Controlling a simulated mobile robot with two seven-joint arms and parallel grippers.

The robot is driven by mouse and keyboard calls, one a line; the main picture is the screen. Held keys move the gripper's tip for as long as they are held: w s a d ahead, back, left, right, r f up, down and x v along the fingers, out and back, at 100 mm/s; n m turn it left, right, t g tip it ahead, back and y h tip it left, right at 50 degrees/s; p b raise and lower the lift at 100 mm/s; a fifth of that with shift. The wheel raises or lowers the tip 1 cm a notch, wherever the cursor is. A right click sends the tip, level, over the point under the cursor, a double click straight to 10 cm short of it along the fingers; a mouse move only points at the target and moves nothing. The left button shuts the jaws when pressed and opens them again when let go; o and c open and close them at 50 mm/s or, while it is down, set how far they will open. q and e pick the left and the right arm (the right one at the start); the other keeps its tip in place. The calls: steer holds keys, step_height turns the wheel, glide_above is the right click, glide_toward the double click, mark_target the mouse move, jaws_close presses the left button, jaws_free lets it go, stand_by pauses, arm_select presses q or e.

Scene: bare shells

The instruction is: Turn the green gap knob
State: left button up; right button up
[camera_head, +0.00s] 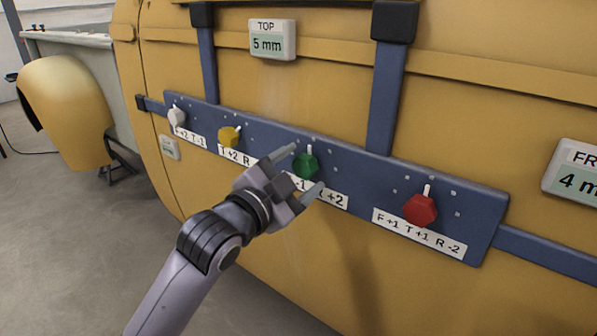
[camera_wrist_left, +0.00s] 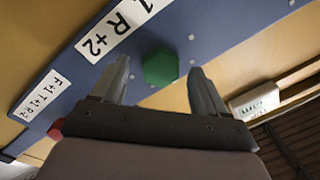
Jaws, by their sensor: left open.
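The green gap knob (camera_head: 305,165) sits on the blue panel, with its white pointer aimed up. My left gripper (camera_head: 303,172) is in front of it, with its fingers spread to the knob's upper left and lower right. In the left wrist view, the green knob (camera_wrist_left: 160,67) shows between the two open fingertips (camera_wrist_left: 158,72), near their tips. I cannot tell whether a finger touches it. The label below the knob is partly hidden by the gripper. My right gripper is not in view.
The blue panel (camera_head: 375,175) on the yellow shell also bears a white knob (camera_head: 177,116), a yellow knob (camera_head: 229,137) and a red knob (camera_head: 420,209). Displays read TOP 5 mm (camera_head: 272,40) and FR 4 m, the latter cut off (camera_head: 575,174).

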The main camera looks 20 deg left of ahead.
arm_select(q)
steer(key=shift+w, duration=0.15)
steer(key=c, duration=1.1)
steer(key=shift+o, duration=0.2)
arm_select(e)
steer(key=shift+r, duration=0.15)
